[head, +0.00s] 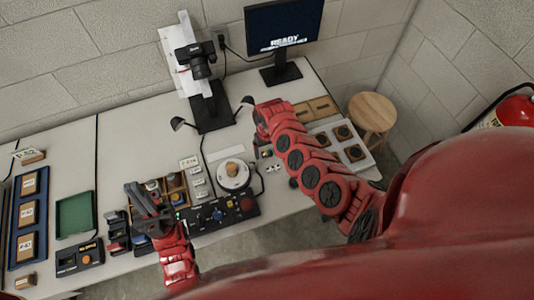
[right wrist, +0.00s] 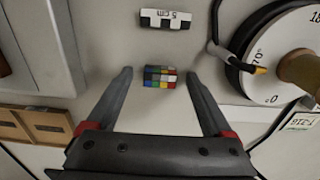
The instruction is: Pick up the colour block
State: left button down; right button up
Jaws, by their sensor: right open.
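The colour block (right wrist: 160,77) is a small block with a grid of coloured and grey squares. In the right wrist view it lies on the pale surface, between the tips of my right gripper (right wrist: 158,75). The fingers stand apart on either side of it, with a gap on both sides. I cannot tell how far above the block they are. In the head view my right gripper (head: 264,118) is over the back of the table, and I cannot make out the block there. My left gripper (head: 147,200) is over the table near the wooden compartment box; its jaws are unclear.
A scale marker (right wrist: 165,19) lies beyond the block. A round dial (right wrist: 285,60) with a cable stands to the right of it. In the head view a camera on a stand (head: 195,62), a monitor (head: 283,30) and a control box (head: 215,213) surround the work area.

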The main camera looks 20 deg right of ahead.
jog(key=shift+c, duration=0.3)
grip_shut()
jog(key=shift+r, duration=0.15)
